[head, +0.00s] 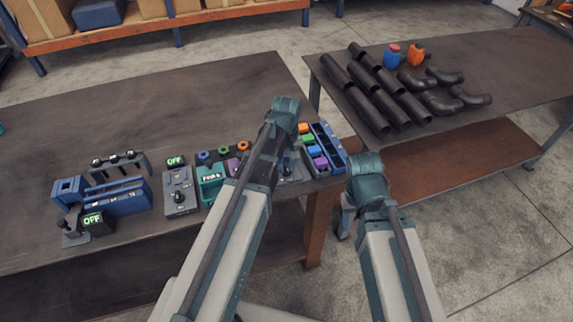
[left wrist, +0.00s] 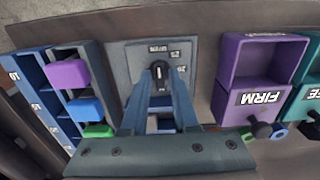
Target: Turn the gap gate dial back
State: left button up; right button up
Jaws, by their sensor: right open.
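The gap gate dial is a black knob (left wrist: 160,72) with a white pointer line on a grey panel (left wrist: 128,62) with printed marks around it. In the left wrist view my left gripper (left wrist: 161,86) reaches in from below, with one blue finger on each side of the knob. The fingertips are close against the knob, but whether they clamp it is unclear. In the head view my left arm hides the dial and much of its panel, and my left gripper (head: 289,148) is over it. My right gripper (head: 347,212) is open, near the table's right edge.
A purple bin marked FIRM (left wrist: 257,95) stands right of the dial panel. Purple, blue and green blocks (left wrist: 72,73) and a blue rack (left wrist: 35,70) lie left. Black pipes (head: 375,90) lie on another table.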

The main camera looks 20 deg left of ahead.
aim_at(287, 169)
pick_arm(q)
jog(key=shift+o, duration=1)
jog(key=shift+r, duration=0.1)
notch_tip(287, 169, up, 14)
jog(key=p, duration=1.3)
jog(key=shift+p, duration=0.4)
jog(key=shift+s+d+f, duration=0.1)
jog(key=shift+f, duration=0.15)
jog(key=s+d+f+m+b, duration=0.2)
jog(key=s+d+m, duration=0.3)
jog(key=s, duration=0.2)
jog(key=s+d+f+m+y+b, duration=0.1)
jog(key=s+d+f+m+b, duration=0.2)
jog(key=s+d+m, duration=0.2)
jog(key=s+d, duration=0.1)
jog(key=s, duration=0.1)
jog(key=shift+s+f+m+b, duration=0.2)
jog(key=shift+s+m+b, duration=0.15)
jog(key=shift+m, duration=0.05)
